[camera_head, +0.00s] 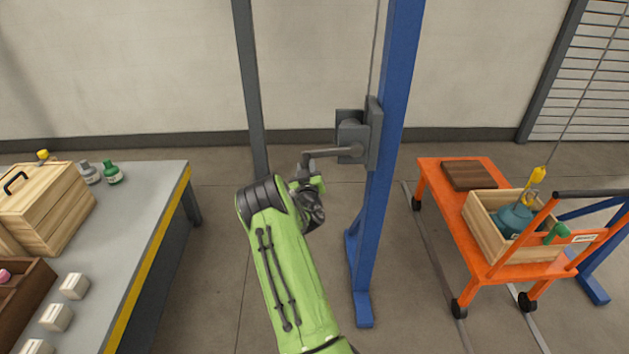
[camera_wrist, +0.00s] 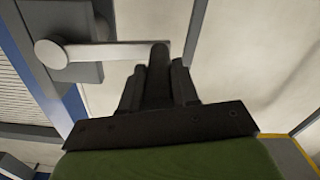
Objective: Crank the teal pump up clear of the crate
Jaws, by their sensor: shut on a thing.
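The teal pump (camera_head: 514,219) sits inside the open wooden crate (camera_head: 487,226) on the orange cart (camera_head: 447,206) at the right. A yellow hook (camera_head: 537,177) hangs just above the pump, on a thin line; whether it is joined to the pump is too small to tell. The grey winch (camera_head: 352,133) is fixed to the blue post, with its crank arm (camera_head: 328,152) reaching left. My gripper (camera_head: 308,186) is shut on the crank's handle at the arm's left end. In the wrist view the crank arm (camera_wrist: 115,51) runs left to the winch hub, and my fingers (camera_wrist: 158,82) close around the handle, mostly hiding it.
The blue post (camera_head: 388,120) stands right of my arm. A grey table (camera_head: 150,195) at the left holds wooden boxes, bottles and several white blocks. A brown board (camera_head: 468,175) lies on the cart behind the crate. Rails run along the floor under the cart.

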